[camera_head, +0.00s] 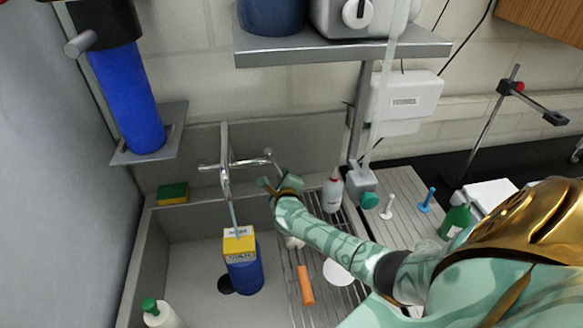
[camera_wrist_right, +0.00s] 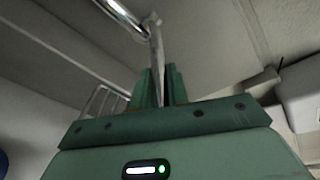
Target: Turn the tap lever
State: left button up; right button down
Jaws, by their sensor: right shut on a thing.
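The chrome tap (camera_head: 225,160) stands at the back of the sink, with a lever on each side. Its right lever (camera_head: 267,158) reaches toward my right gripper (camera_head: 268,182), which comes in from the right. In the right wrist view, the two green fingers of my right gripper (camera_wrist_right: 158,88) are shut on the thin end of the tap lever (camera_wrist_right: 155,42). A thin bluish streak hangs below the spout, above a yellow-topped blue container (camera_head: 243,268) in the basin. My left gripper is not in view.
The sink (camera_head: 190,230) holds a drain rack at right with an orange cylinder (camera_head: 305,285) and a white bottle (camera_head: 332,190). A yellow-green sponge (camera_head: 172,193) lies on the left ledge. A metal shelf (camera_head: 340,50) hangs above; a blue cylinder (camera_head: 125,95) is at left.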

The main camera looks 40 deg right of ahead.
jog(key=shift+w+a+f+m+g+h+b, duration=0.1)
jog(key=shift+w+a+m+g+h+b, duration=0.15)
jog(key=shift+a+m+g+h, duration=0.25)
jog(key=shift+w+a+r+m+g+h+b, duration=0.15)
jog(key=shift+a+m+g+h+b, duration=0.25)
jog(key=shift+a+m+h, duration=0.2)
jog(key=shift+w+a+f+m+g+h+b, duration=0.15)
jog(key=shift+w+a+m+g+h+b, duration=0.1)
jog(key=shift+a+m+g+h, duration=0.25)
jog(key=shift+s, duration=0.1)
jog(key=c, duration=1.4)
grip_release()
jog(key=shift+o, duration=0.2)
jog(key=shift+d, duration=0.1)
